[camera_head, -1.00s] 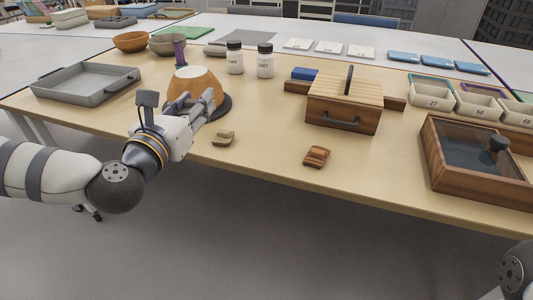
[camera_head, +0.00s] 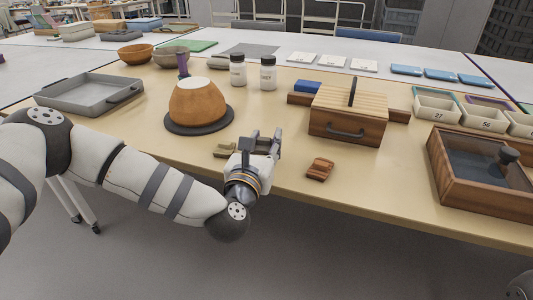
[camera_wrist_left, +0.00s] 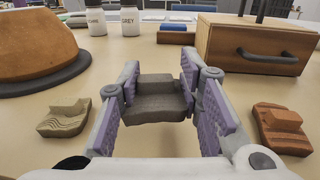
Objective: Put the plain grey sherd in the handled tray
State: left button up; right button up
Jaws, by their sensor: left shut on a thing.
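My left gripper (camera_head: 264,141) is shut on the plain grey sherd (camera_wrist_left: 158,102), a dark grey stepped piece between the purple pads in the wrist view. The gripper is over the table's front part, between two other sherds; the head view does not clearly show the held piece. The handled tray (camera_head: 88,96) is a shallow grey tray with bar handles, at the table's left, well away from the gripper. Its visible floor is empty. My right gripper is out of view.
A ridged olive sherd (camera_head: 224,151) lies left of the gripper, a red-brown one (camera_head: 320,169) right. An orange bowl (camera_head: 198,101) on a dark disc (camera_head: 178,124) stands between gripper and tray. A wooden box (camera_head: 347,126) and two white jars (camera_head: 268,74) stand behind.

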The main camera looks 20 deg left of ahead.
aim_at(267, 153)
pick_arm(q)
notch_tip(267, 153, down, 3)
jog(key=shift+d+f, duration=0.1)
jog(key=shift+d, duration=0.05)
jog(key=shift+f, duration=0.15)
jog(key=o, duration=1.2)
jog(key=shift+b, duration=0.3)
jog(key=shift+c, duration=0.2)
